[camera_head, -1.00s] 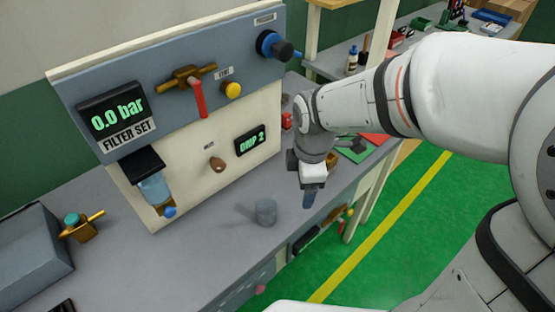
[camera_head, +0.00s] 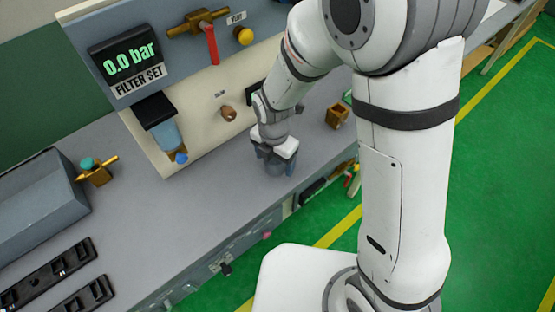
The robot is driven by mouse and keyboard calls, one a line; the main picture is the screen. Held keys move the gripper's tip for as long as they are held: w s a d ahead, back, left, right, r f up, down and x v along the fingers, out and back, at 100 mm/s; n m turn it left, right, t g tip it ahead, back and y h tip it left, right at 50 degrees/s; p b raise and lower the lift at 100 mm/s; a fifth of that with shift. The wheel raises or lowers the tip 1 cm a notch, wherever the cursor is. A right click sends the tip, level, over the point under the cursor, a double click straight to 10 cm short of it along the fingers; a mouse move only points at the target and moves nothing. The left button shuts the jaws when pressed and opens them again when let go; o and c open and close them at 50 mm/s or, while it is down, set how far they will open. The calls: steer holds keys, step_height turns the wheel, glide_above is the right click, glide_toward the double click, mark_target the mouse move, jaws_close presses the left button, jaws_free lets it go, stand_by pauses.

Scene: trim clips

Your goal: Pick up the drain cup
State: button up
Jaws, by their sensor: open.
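The drain cup (camera_head: 276,168), a small grey-blue cup, stands on the grey bench top (camera_head: 205,212) in front of the filter panel. My gripper (camera_head: 276,166) is down over it with dark blue fingers on either side. The jaws are open around the cup. The gripper body hides most of the cup, and I cannot tell whether a finger touches it.
The panel carries a 0.0 bar display (camera_head: 125,62), a red-handled valve (camera_head: 211,45) and a clear filter bowl (camera_head: 167,134) left of my gripper. A brown open box (camera_head: 337,115) sits to the right.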

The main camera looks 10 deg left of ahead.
steer(key=shift+f, duration=0.65)
steer(key=shift+c, duration=0.2)
steer(key=c, duration=1)
